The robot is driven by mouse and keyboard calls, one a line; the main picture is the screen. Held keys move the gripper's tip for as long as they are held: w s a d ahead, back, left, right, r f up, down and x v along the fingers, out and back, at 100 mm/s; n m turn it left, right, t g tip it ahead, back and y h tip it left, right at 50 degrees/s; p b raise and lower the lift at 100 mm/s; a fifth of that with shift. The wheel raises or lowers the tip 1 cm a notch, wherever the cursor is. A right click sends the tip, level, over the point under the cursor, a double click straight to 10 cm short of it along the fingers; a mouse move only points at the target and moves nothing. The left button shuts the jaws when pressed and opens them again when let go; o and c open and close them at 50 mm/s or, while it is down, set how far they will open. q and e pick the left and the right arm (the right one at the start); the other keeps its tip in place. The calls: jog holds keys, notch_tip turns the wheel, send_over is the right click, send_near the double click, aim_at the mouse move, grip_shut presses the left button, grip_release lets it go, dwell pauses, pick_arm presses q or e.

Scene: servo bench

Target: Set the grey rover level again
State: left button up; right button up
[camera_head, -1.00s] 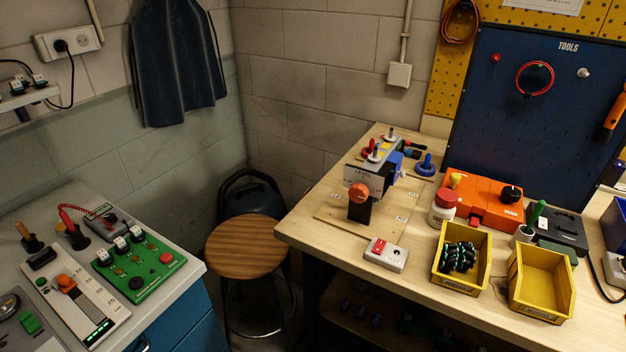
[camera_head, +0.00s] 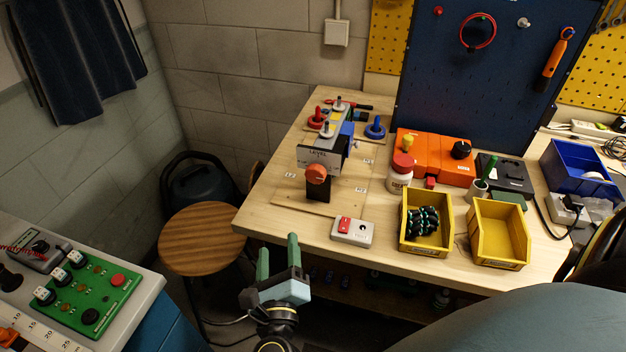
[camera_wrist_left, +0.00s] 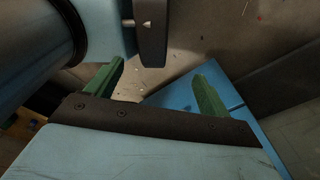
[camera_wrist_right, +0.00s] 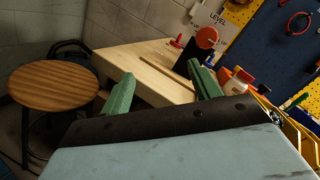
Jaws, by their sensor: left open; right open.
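A grey body (camera_head: 335,125), seemingly the rover, stands on a wooden board (camera_head: 345,190) on the workbench; small upright pegs show on top. A plate marked LEVEL (camera_head: 318,157) is at its near end, with an orange knob (camera_head: 316,174) on a black post in front. Whether the body is tilted I cannot tell. The plate (camera_wrist_right: 212,17) also shows in the right wrist view. My right gripper (camera_head: 278,245) is open and empty, in front of the bench's near edge. My left gripper (camera_wrist_left: 160,72) shows only in its wrist view, open and empty, above floor and a blue cabinet.
A switch box (camera_head: 352,232) sits near the bench's front edge. Right of it are a yellow bin (camera_head: 406,237) with dark parts and an empty yellow bin (camera_head: 499,262). A red-capped jar (camera_head: 399,178) stands behind. A wooden stool (camera_head: 202,238) is left of the bench.

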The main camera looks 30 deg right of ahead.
aim_at(315, 177)
jog(key=s+d+r+m+g+h, duration=0.1)
jog(key=d+r+m+g+h, duration=0.25)
jog(key=r+m, duration=0.45)
jog(key=shift+m, duration=0.7)
jog(key=x, duration=0.4)
jog(key=f+p+x, duration=0.1)
jog(key=x, duration=0.3)
jog(key=p+x, duration=0.1)
jog(key=x, duration=0.4)
jog(key=shift+s+d+f, duration=0.3)
jog(key=shift+d+f, duration=0.05)
jog(key=shift+f, duration=0.05)
pick_arm(q)
jog(key=shift+w+r, duration=0.3)
jog(key=shift+r, duration=0.3)
jog(key=shift+w+r, duration=0.3)
jog(key=shift+r, duration=0.3)
pick_arm(e)
grip_shut()
